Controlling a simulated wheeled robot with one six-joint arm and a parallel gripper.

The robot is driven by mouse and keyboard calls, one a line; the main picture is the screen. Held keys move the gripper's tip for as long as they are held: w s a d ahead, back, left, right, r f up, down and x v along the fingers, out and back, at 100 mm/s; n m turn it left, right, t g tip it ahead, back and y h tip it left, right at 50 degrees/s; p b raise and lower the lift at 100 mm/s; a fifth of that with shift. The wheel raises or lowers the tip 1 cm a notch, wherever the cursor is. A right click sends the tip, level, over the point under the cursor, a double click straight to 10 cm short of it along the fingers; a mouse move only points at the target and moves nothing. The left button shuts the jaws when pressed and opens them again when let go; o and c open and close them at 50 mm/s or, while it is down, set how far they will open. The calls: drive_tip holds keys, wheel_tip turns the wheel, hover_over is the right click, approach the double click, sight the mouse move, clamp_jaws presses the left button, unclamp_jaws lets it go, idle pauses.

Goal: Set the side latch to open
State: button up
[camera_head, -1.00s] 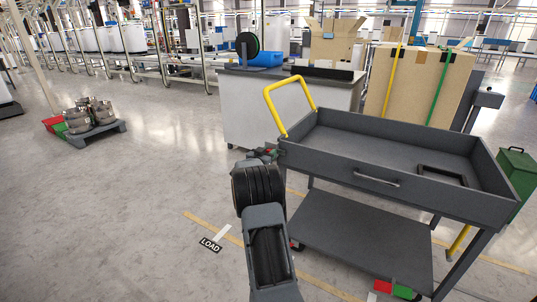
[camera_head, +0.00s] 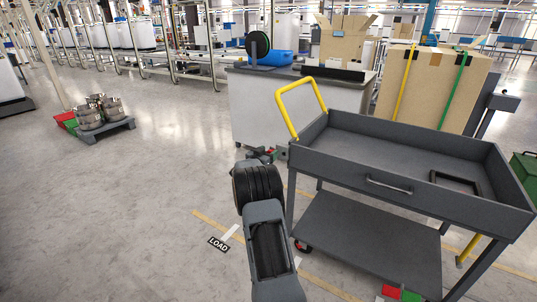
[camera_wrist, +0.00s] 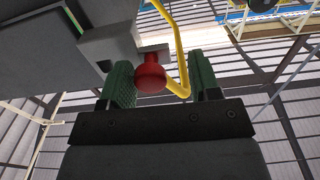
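My gripper (camera_wrist: 166,88) is open, with green-padded fingers on either side of the knob in the picture. The knob appears nearer the left finger; I cannot tell whether they touch. In the head view my gripper (camera_head: 264,154) is small beside the cart's left corner, and the latch is hard to make out.
A white-sided workbench (camera_head: 270,110) stands behind the cart, and a large strapped carton (camera_head: 435,85) is at the back right. A pallet with metal pots (camera_head: 105,128) is at the left. The floor left of my arm is clear.

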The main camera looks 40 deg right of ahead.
drive_tip(key=shift+s+d, duration=0.1)
drive_tip(key=shift+s, duration=0.1)
drive_tip(key=p+v, duration=0.3)
drive_tip(key=v, duration=1)
drive_tip(key=shift+a, duration=0.35)
